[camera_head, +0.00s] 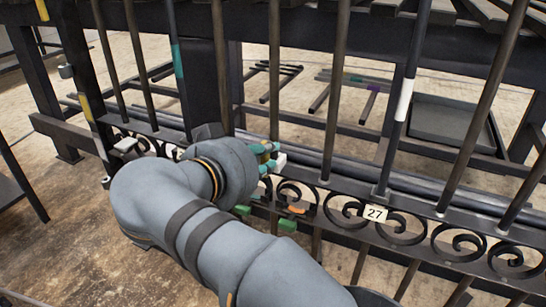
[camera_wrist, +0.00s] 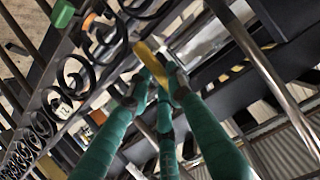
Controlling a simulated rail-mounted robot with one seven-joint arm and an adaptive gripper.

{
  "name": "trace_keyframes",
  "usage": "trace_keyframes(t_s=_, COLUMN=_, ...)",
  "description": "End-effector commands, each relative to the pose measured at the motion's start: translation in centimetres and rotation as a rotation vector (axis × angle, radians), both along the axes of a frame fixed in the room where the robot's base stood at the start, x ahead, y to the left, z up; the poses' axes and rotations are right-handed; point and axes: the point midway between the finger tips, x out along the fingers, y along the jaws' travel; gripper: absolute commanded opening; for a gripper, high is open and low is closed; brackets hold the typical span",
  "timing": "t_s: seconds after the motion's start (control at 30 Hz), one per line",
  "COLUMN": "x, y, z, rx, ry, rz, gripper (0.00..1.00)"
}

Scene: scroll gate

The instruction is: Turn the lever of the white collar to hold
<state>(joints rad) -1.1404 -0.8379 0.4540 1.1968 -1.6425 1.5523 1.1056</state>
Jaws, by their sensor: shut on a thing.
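In the head view my gripper (camera_head: 268,158) is at the gate's lower rail, left of the middle, with teal fingers. A small white part (camera_head: 281,160) shows just beside the fingertips; I cannot tell whether it is the collar. In the wrist view my gripper (camera_wrist: 155,88) has its fingertips closed on a yellow lever-like piece (camera_wrist: 151,62). The lever's base and its setting are mostly hidden. A white band (camera_head: 404,100) wraps an upright bar farther right, apart from my gripper.
Dark upright bars and scrollwork (camera_head: 402,229) surround my gripper. A "27" plate (camera_head: 375,213) hangs to the right. A grey tray (camera_head: 445,122) lies behind the gate.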

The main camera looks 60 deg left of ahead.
Motion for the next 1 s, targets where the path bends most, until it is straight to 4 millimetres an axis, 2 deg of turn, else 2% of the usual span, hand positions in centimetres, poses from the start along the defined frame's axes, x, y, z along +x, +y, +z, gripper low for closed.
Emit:
trace_keyframes(t_s=0.27, x=0.01, y=-0.04, z=-0.02, rx=0.004, ry=0.005, rz=-0.004, gripper=0.00)
trace_keyframes(t_s=0.3, x=0.01, y=-0.04, z=-0.02, rx=0.004, ry=0.005, rz=-0.004, gripper=0.21)
trace_keyframes(t_s=0.6, x=0.03, y=-0.03, z=-0.01, rx=0.002, ry=0.003, rz=-0.002, gripper=0.39)
trace_keyframes(t_s=0.87, x=0.02, y=-0.03, z=-0.01, rx=0.001, ry=0.002, rz=-0.002, gripper=0.40)
trace_keyframes(t_s=1.0, x=-0.63, y=-0.42, z=0.32, rx=0.002, ry=0.002, rz=0.001, gripper=0.40)
